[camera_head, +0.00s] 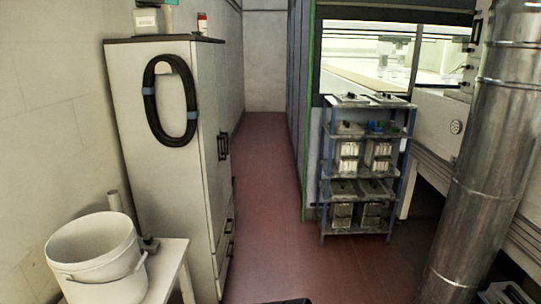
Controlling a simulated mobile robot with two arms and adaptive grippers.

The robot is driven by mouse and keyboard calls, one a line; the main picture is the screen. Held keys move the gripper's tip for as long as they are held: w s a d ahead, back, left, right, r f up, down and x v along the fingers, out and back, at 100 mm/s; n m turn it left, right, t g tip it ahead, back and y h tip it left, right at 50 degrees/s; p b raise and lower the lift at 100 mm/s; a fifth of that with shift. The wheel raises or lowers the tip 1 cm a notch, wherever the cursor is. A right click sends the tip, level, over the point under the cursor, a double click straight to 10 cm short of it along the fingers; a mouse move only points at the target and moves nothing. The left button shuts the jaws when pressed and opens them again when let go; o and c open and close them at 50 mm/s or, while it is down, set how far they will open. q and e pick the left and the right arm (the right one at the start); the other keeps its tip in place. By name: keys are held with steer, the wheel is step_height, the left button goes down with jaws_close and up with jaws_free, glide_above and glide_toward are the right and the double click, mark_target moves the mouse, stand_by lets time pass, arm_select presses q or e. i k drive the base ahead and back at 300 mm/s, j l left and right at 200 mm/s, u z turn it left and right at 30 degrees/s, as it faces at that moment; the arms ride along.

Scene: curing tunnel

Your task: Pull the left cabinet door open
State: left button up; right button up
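A tall pale cabinet (160,175) stands on the left against the wall. Its front faces right and shows only at a steep slant. Dark upright door handles (223,146) sit close together at mid-height on the front. The doors appear shut, and the seam between the left and right door is hard to make out at this angle. Lower dark handles (229,248) sit on what look like drawers below. Neither of my grippers can be made out; only small dark shapes show at the bottom edge.
A white bucket (95,255) stands on a small pale table at the lower left, near the cabinet. A shelf rack (325,190) with boxes and a thick metal pipe (485,150) stand at right. The red floor aisle (265,190) between cabinet and rack is clear.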

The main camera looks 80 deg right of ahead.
mark_target(202, 53)
steer(key=z, duration=2.25)
steer(key=i, duration=0.15)
steer(key=i+l+u, duration=0.15)
steer(key=i+l, duration=0.5)
steer(key=i, duration=0.25)
steer(key=i+l+u, duration=0.2)
steer(key=i+l, duration=0.6)
steer(key=i, duration=0.1)
